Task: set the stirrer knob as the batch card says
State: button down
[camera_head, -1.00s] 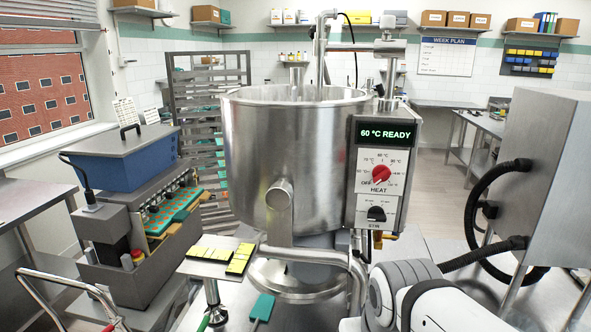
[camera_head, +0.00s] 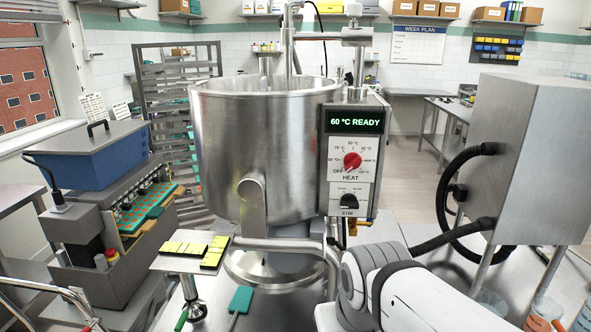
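The stirrer knob (camera_head: 349,201) is a small black knob low on the white control panel (camera_head: 338,181) of the steel kettle (camera_head: 262,150). The label under it seems to read STIR; its scale is too small to read. A red heat knob (camera_head: 352,161) sits above it, and the green display (camera_head: 355,122) reads 60 °C READY. I cannot make out a batch card; two white printed sheets (camera_head: 95,110) by the window are too small to read. My white and grey arm crosses the lower right, in front of the kettle's base. My gripper is not in view.
A blue-hopper machine (camera_head: 90,155) stands at left. A small plate with yellow and black pieces (camera_head: 185,262) and a teal paddle (camera_head: 240,299) lie before the kettle. A steel cabinet (camera_head: 525,150) with black hoses stands at right. Tubs (camera_head: 541,312) show at lower right.

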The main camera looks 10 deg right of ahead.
aim_at(348, 201)
jog(key=z, duration=1.75)
jog(key=k, duration=1.5)
jog(key=u, duration=1.15)
jog(key=i, duration=1)
jog(key=u, duration=0.05)
